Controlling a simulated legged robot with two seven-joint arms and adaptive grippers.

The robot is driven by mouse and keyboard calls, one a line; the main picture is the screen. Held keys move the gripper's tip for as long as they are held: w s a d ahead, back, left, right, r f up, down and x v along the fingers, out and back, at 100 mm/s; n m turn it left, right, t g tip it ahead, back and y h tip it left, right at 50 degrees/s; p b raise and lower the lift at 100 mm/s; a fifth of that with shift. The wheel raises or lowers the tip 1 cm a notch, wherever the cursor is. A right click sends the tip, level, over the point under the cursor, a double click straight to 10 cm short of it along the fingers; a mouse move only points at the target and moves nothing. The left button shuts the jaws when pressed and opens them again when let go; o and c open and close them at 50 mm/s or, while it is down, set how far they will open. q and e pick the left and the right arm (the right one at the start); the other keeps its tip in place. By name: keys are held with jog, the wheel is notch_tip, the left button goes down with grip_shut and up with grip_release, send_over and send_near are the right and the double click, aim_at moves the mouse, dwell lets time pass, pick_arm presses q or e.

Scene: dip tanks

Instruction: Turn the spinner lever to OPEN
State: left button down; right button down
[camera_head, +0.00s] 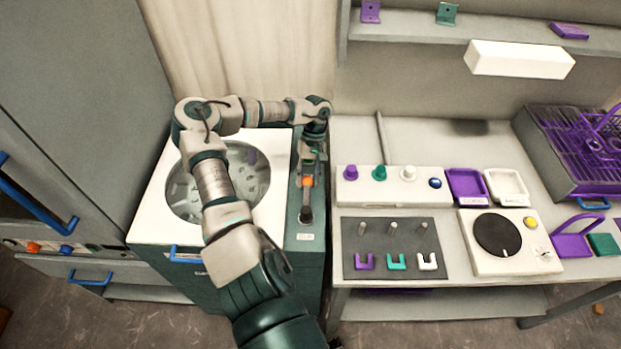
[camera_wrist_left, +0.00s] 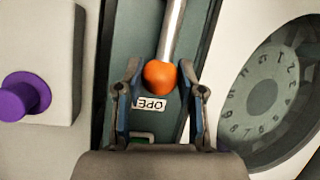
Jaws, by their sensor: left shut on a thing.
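The spinner (camera_head: 162,202) is a white-topped machine with a round drum window. On the dark green strip at its right is the spinner lever, a metal rod with an orange ball knob (camera_head: 307,181) and a dark pivot (camera_head: 306,214). My left gripper (camera_head: 308,172) is at the knob. In the left wrist view, its fingers (camera_wrist_left: 160,88) stand on either side of the orange knob (camera_wrist_left: 159,75) and are shut on it. The rod (camera_wrist_left: 172,28) runs away from the gripper. An OPEN label (camera_wrist_left: 150,103) shows upside down beside the knob. My right gripper is out of view.
A counter (camera_head: 440,150) stands right of the spinner, with a white block of coloured knobs (camera_head: 350,190), a grey peg board (camera_head: 390,275) and a dial unit (camera_head: 525,255). A purple rack (camera_head: 555,122) is at far right. A grey cabinet (camera_head: 75,90) stands at left.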

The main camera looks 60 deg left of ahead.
pick_arm(q)
jog(key=shift+w+a+r, duration=0.1)
jog(key=shift+w+a, duration=0.05)
jog(key=c, duration=0.7)
grip_release()
jog(key=shift+w, duration=0.1)
jog(key=shift+a+f, duration=0.15)
jog(key=shift+f, duration=0.05)
jog(key=v, duration=1.2)
jog(key=shift+w, duration=0.1)
